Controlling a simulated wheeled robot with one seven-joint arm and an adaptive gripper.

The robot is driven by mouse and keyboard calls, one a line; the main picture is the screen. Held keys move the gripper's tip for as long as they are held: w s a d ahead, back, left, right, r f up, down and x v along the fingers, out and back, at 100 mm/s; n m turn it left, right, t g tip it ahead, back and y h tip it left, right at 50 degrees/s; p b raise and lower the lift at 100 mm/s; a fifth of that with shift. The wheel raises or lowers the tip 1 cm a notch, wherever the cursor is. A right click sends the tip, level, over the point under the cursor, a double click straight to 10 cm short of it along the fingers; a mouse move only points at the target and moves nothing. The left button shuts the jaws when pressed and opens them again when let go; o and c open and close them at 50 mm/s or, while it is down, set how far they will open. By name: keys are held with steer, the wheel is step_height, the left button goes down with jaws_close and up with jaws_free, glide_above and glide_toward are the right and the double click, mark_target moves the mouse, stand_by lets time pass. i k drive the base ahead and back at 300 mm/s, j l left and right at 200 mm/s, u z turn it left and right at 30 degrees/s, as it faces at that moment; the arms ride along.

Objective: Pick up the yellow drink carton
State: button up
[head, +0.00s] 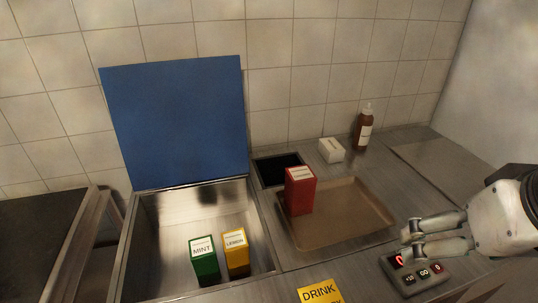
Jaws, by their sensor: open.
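The yellow drink carton (236,254) stands upright in an open metal bin (188,199), with a white label on top reading something like "LEMON". A green carton (204,263) labelled "MINT" stands close on its left. My gripper (406,243) is at the right, open and empty, over or near a small keypad scale display (417,274). It is well to the right of the yellow carton, outside the bin.
A raised blue lid (175,122) stands behind the bin. A red carton (300,192) stands on a brown tray (345,223) between the bin and my gripper. A dark square opening (278,170), a white box (331,150) and a brown bottle (363,128) are behind. A yellow "DRINK" sign (319,293) is in front.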

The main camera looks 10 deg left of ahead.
mark_target(235, 244)
steer(key=j+u, duration=0.15)
steer(key=u, duration=0.25)
steer(key=j+u, duration=0.15)
steer(key=u, duration=0.2)
steer(key=i, duration=0.05)
